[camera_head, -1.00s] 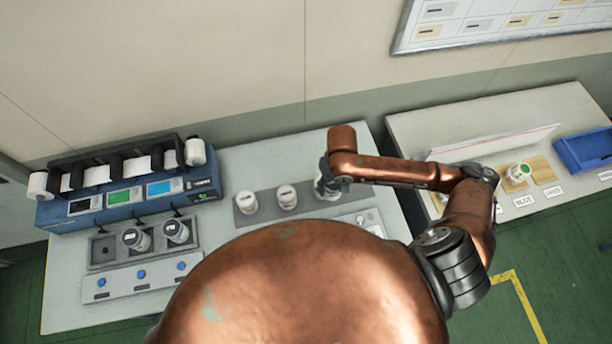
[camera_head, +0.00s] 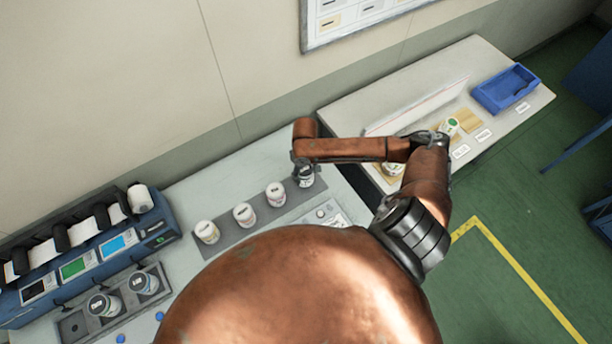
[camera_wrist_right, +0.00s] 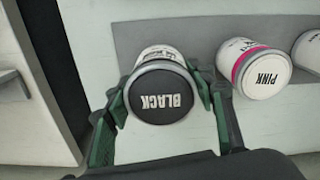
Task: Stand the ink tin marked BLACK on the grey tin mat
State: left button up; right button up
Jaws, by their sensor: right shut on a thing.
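The ink tin marked BLACK (camera_wrist_right: 163,95) has a dark lid and a white side. My right gripper (camera_wrist_right: 168,98) is shut around it, a finger on each side, in the right wrist view. In the head view the right gripper (camera_head: 303,167) and the BLACK tin (camera_head: 305,179) are at the right end of the grey tin mat (camera_head: 228,240). The mat also shows behind the tin in the wrist view (camera_wrist_right: 195,35). I cannot tell whether the tin's base touches the mat. My left gripper is not in view.
Three white tins (camera_head: 244,215) stand in a row on the mat; the PINK tin (camera_wrist_right: 262,72) is closest to my right gripper. A blue machine (camera_head: 85,265) and a tray with two tins (camera_head: 122,295) are at left. A second bench (camera_head: 350,115) with a blue bin (camera_head: 505,88) is at right.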

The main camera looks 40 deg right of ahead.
jog(key=shift+d+f, duration=0.2)
notch_tip(320, 180, down, 3)
jog(key=shift+d+r, duration=0.1)
jog(key=shift+w+f, duration=0.1)
jog(key=shift+f, duration=0.15)
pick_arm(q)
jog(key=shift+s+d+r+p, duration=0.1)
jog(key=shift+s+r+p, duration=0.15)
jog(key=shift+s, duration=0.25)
pick_arm(e)
jog(key=shift+f, duration=0.1)
jog(key=o, duration=1.5)
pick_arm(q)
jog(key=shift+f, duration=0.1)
pick_arm(e)
jog(key=shift+o, duration=0.2)
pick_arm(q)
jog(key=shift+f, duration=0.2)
pick_arm(e)
notch_tip(320, 180, up, 12)
jog(key=shift+r, duration=0.15)
